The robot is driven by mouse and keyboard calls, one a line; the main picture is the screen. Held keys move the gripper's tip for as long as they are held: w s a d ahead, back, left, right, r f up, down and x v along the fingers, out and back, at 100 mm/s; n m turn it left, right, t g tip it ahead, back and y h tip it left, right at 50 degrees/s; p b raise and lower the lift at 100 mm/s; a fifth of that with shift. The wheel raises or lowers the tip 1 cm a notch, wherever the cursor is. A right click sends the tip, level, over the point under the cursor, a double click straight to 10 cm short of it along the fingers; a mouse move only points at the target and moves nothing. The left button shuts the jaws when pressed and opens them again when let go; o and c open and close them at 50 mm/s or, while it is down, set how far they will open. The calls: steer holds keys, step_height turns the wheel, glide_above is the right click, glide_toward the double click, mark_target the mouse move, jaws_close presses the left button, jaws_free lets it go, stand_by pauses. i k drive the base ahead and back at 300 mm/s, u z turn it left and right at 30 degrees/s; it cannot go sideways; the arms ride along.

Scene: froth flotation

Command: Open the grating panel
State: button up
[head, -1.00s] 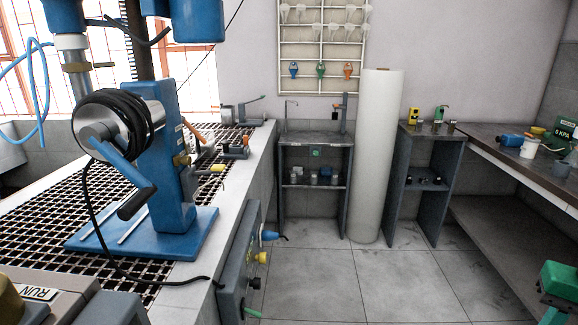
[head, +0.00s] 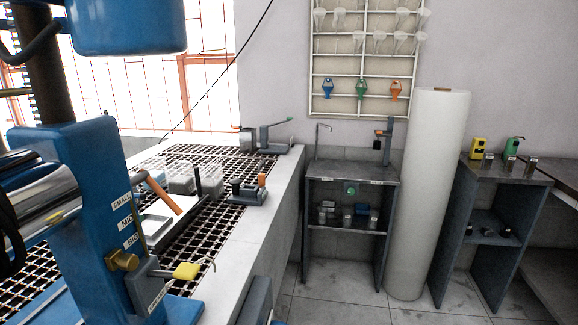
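A dark metal grating (head: 207,239) covers the top of the bench at the left and runs back toward the window. A pale stone rim (head: 262,207) borders it. I cannot tell one separate panel in the grating from the rest. A blue flotation machine (head: 85,205) stands on the grating in the left foreground and hides part of it. My gripper is not in this view.
A grey shelf stand (head: 350,180), a tall white roll (head: 432,190) and a second stand (head: 490,225) line the back wall. Floor (head: 350,300) is free in front.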

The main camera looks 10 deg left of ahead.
mark_target(247, 170)
steer(key=i, duration=3.05)
steer(key=u, duration=1.8)
